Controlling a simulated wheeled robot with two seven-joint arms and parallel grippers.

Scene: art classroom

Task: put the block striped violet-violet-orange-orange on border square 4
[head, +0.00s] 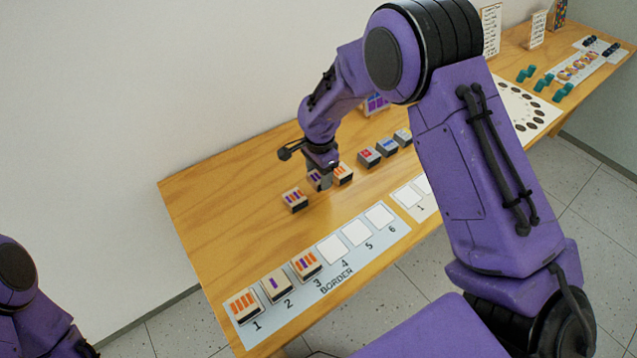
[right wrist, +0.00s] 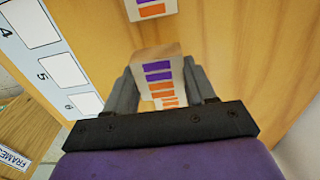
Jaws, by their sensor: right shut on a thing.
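My right gripper (head: 323,184) is shut on a pale block with violet, violet, orange and orange stripes (head: 315,178), over the wooden table. In the right wrist view the gripper (right wrist: 160,88) has a finger on each side of that striped block (right wrist: 158,72). Whether the block touches the table is unclear. The pale blue border strip (head: 392,236) lies along the table's front. Border square 4 (head: 331,249) is white and empty; it also shows in the right wrist view (right wrist: 32,20). My left gripper is out of view.
Striped blocks stand on border squares 1 (head: 243,304), 2 (head: 276,286) and 3 (head: 306,264). Squares 5 (head: 356,233) and 6 (head: 379,216) are empty. Loose striped blocks stand left (head: 295,200) and right (head: 344,173) of my gripper. Grey blocks (head: 369,157) stand farther right.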

